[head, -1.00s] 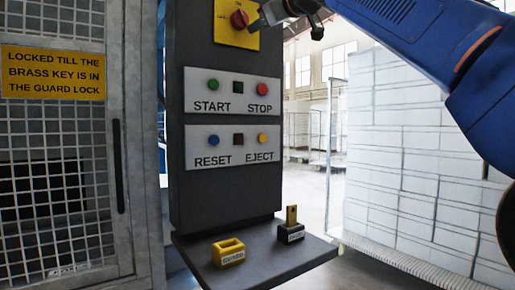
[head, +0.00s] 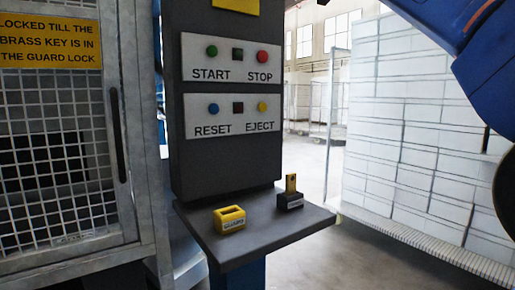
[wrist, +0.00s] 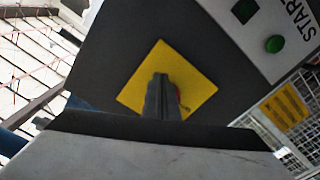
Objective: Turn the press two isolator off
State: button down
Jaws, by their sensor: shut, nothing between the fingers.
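The isolator is a red rotary knob on a yellow plate (head: 238,6). In the head view only the plate's lower edge shows, at the top of the dark control panel, and the knob is out of frame. In the wrist view the yellow plate (wrist: 200,78) appears tilted, with a small bit of the red knob (wrist: 180,98) showing beside the fingers. My gripper (wrist: 162,82) is shut and empty, in front of the plate. Its fingers hide most of the knob, so I cannot tell the knob's position or whether they touch it.
Below the plate are the START and STOP buttons (head: 262,57) and the RESET and EJECT buttons (head: 262,106). A shelf (head: 255,238) holds a yellow block (head: 229,219) and a black block (head: 290,200) with a brass-coloured piece. A mesh guard door (head: 60,150) stands left; white stacks (head: 420,150) stand right.

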jog(key=v, duration=0.6)
dwell(0.3)
jog(key=w+a+f, duration=0.1)
jog(key=w+a, duration=0.2)
jog(key=a, duration=0.3)
dwell(0.9)
